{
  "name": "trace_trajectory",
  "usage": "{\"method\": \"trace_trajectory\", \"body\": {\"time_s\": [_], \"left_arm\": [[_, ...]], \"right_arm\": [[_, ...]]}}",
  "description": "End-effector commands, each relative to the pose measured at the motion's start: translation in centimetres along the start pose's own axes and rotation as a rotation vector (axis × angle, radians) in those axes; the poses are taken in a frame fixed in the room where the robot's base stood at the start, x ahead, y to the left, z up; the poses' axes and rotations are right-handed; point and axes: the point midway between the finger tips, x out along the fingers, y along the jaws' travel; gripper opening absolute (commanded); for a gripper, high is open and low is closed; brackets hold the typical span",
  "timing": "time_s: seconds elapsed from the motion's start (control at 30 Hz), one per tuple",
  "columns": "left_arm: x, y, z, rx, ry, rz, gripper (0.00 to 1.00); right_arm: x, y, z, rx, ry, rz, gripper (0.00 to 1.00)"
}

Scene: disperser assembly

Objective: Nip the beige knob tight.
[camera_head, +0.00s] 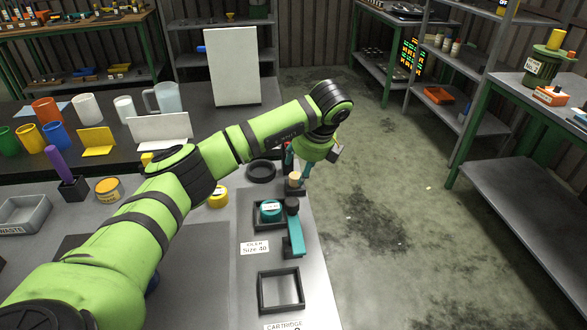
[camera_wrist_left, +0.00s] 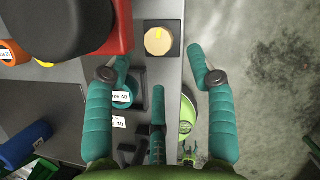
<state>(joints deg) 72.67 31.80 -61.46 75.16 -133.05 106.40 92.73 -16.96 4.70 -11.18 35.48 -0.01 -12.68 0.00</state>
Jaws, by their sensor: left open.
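In the head view the knob (camera_head: 294,181) shows just below my left gripper (camera_head: 298,166). In the left wrist view the teal fingers of this gripper (camera_wrist_left: 158,54) are spread wide, with the knob between and slightly beyond the tips, touching neither. The height gap between tips and knob is hard to tell.
A red block (camera_wrist_left: 124,32) stands close to the left finger. A teal lidded can (camera_head: 270,211) sits in a dark tray, with a teal-and-black part (camera_head: 294,240) beside it. An empty square frame (camera_head: 280,291) lies nearer. Open floor lies right of the table edge.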

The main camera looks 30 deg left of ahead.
Motion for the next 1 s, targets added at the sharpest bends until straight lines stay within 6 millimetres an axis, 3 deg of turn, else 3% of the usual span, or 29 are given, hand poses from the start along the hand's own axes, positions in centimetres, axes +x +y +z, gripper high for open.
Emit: {"method": "trace_trajectory", "body": {"time_s": [0.1,0.2,0.4,0.63,0.67,0.77,0.8,1.0], "left_arm": [[1.9,0.1,0.1,-0.001,0.003,0.005,0.55],[3.3,0.1,0.1,-0.001,0.002,0.004,0.55],[4.6,0.0,0.0,0.000,0.003,0.000,0.55],[4.7,0.0,0.0,0.001,0.003,-0.001,0.55],[4.7,0.0,0.0,0.001,0.003,-0.001,0.47],[4.7,0.0,0.0,0.001,0.003,-0.001,0.07],[4.7,0.0,0.0,0.001,0.003,-0.002,0.03],[4.7,-0.1,-0.1,0.005,0.004,-0.004,0.03]], "right_arm": [[-0.7,0.5,1.5,-0.001,-0.024,0.006,0.73],[-1.0,0.7,1.7,-0.003,-0.028,0.008,0.73],[-1.1,0.2,0.7,-0.003,-0.012,0.003,0.73],[-1.0,-0.9,-0.6,-0.002,0.011,-0.012,0.73],[-1.0,-1.0,-0.6,-0.003,0.011,-0.013,0.73],[-1.0,-1.0,-0.6,-0.003,0.010,-0.013,0.73],[-1.0,-1.0,-0.6,-0.004,0.010,-0.013,0.73],[-1.0,-0.8,-0.3,-0.004,0.005,-0.010,0.73]]}}
